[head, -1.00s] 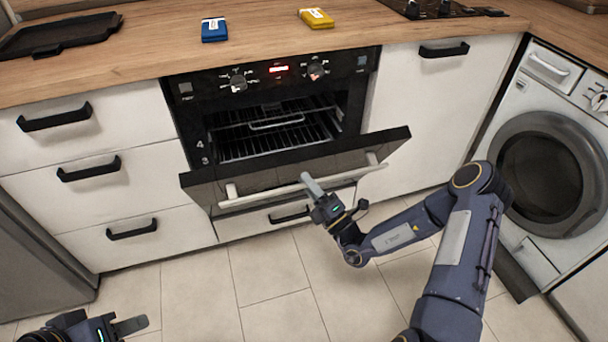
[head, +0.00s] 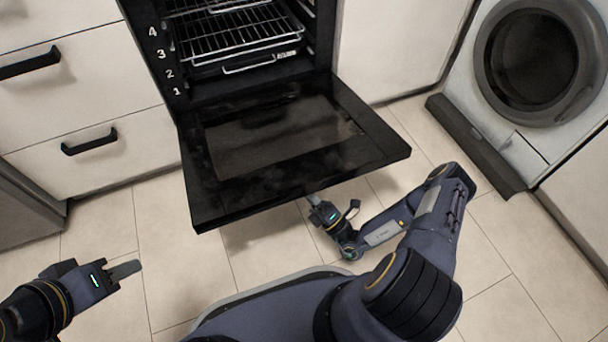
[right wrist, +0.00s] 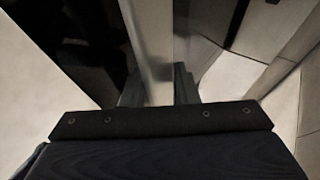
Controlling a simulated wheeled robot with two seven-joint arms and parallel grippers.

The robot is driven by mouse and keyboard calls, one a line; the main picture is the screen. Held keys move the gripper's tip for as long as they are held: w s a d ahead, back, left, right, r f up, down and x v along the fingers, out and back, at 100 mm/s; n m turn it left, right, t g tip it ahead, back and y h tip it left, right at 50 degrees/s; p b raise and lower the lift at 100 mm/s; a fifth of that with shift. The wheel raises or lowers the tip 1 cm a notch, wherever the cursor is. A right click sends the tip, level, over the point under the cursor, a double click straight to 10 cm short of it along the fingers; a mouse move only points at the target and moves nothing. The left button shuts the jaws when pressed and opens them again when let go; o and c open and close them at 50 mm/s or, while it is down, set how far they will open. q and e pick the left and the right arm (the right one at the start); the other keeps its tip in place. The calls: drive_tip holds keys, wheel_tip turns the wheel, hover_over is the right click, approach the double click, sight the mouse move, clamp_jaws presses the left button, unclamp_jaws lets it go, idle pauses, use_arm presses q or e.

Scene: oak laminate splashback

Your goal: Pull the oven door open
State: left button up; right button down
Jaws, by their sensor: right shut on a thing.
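The oven door (head: 285,150) is folded far down in the head view, its dark inner side and glass facing up. The oven (head: 235,40) shows wire racks inside its open cavity. My right gripper (head: 313,200) is at the underside of the door's front edge, its fingertips partly hidden by the door. In the right wrist view its jaws (right wrist: 160,90) are shut on the pale metal door handle (right wrist: 150,40). The handle is hidden in the head view. My left gripper (head: 125,270) is at the lower left, away from the oven; its jaw gap cannot be made out.
White drawers (head: 80,110) with black handles stand left of the oven. A washing machine (head: 530,60) stands at the right, with a dark plinth strip (head: 475,145) jutting out low in front. The tiled floor (head: 180,250) is clear around my arms.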

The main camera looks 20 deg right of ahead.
wheel_tip(320, 180, down, 6)
drive_tip(key=n+y, duration=0.1)
drive_tip(key=shift+w+t+b, duration=0.25)
drive_tip(key=shift+t+b, duration=0.15)
drive_tip(key=shift+b, duration=0.05)
drive_tip(key=shift+d, duration=0.1)
drive_tip(key=c, duration=1.1)
unclamp_jaws()
drive_tip(key=shift+s+f, duration=0.1)
drive_tip(key=v, duration=0.7)
drive_tip(key=shift+s+d+f+p, duration=0.15)
drive_tip(key=shift+f+p, duration=0.15)
